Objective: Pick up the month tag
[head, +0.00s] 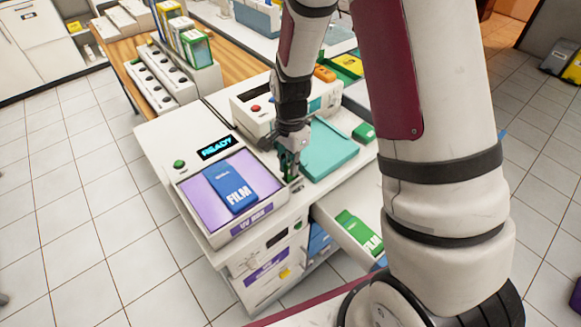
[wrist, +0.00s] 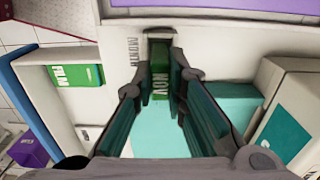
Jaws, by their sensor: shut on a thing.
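The month tag (wrist: 160,84) is a small green block marked "NOV" in white, seen between my fingertips in the wrist view. My gripper (wrist: 160,88) is shut on it, with one finger on each side. A dark slot (wrist: 159,38) in the white top lies at the tag's far end, beside printed lettering. I cannot tell whether the tag is clear of the surface. In the head view my gripper (head: 289,168) points down at the counter, just right of the purple-topped unit (head: 190,190). The tag is mostly hidden there by the fingers.
A blue film box (head: 231,187) lies on the purple panel. An open drawer (head: 340,247) below holds a green film box (head: 357,230). A white machine (head: 262,110) stands behind.

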